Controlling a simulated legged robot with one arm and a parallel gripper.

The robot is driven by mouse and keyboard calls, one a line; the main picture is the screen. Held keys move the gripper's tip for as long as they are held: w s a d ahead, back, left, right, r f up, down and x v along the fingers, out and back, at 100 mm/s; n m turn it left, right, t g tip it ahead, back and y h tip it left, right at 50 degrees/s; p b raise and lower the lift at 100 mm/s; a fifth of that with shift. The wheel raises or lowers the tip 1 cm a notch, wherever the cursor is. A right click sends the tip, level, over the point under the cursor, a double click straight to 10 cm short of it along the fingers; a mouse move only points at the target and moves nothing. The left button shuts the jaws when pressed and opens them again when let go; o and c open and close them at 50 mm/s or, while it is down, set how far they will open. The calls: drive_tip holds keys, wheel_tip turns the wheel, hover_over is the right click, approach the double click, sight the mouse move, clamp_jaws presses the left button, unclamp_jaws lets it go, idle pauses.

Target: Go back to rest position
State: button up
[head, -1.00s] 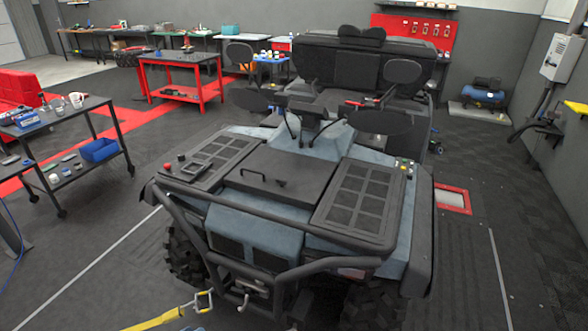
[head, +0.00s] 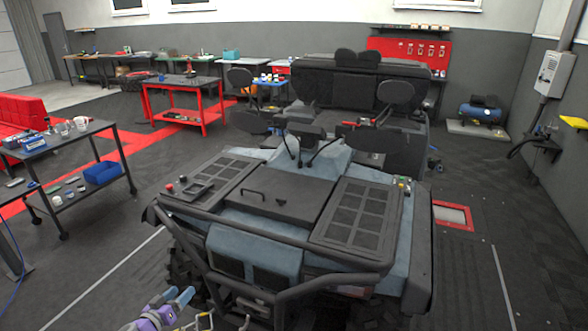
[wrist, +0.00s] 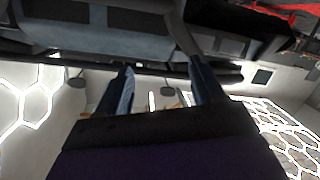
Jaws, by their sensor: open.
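My gripper (head: 179,296) shows at the bottom left of the head view, purple with blue fingers, in front of the vehicle's front bar. In the wrist view my gripper (wrist: 160,88) has its two fingers spread apart with nothing held between them. The wrist picture looks upside down, with the vehicle's front (wrist: 100,35) at the top and ceiling lights at the bottom. The blue-grey off-road vehicle (head: 255,245) fills the middle of the head view. I cannot tell how far the fingers are from its bar.
A yellow strap with a metal hook (head: 206,318) is partly visible beside my gripper. A dark cart (head: 72,140) with a blue bin (head: 102,172) stands left, and a red workbench (head: 180,85) behind it. Open floor lies left and right of the vehicle.

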drive_tip(key=w+d+r+n+t+y, duration=0.1)
drive_tip(key=w+r+y, duration=0.2)
drive_tip(key=w+r, duration=0.55)
drive_tip(key=w+d+r+n+t+y, duration=0.1)
drive_tip(key=w+r+n+y, duration=0.3)
drive_tip(key=r, duration=0.8)
drive_tip(key=d+r+g+y, duration=0.2)
drive_tip(key=d+r+g, duration=0.1)
drive_tip(key=d+r, duration=0.75)
drive_tip(key=s+d+f+m+g+h, duration=0.15)
drive_tip(key=s+d+g, duration=0.55)
drive_tip(key=s+d, duration=1.2)
drive_tip(key=s+d+f+m+g+h, duration=0.1)
drive_tip(key=s+d, duration=0.5)
drive_tip(key=s, duration=0.6)
drive_tip(key=s+d+f+m+g, duration=0.1)
drive_tip(key=s+d+f+g, duration=0.2)
drive_tip(key=s, duration=1)
drive_tip(key=s+d+f+m+g+h, duration=0.1)
drive_tip(key=s+d+g, duration=0.3)
drive_tip(key=s+d, duration=0.5)
drive_tip(key=s+f+m, duration=0.1)
drive_tip(key=s, duration=0.2)
drive_tip(key=shift+s+d+g+h, duration=0.2)
drive_tip(key=shift+d+g+h, duration=0.1)
drive_tip(key=shift+g+h, duration=0.1)
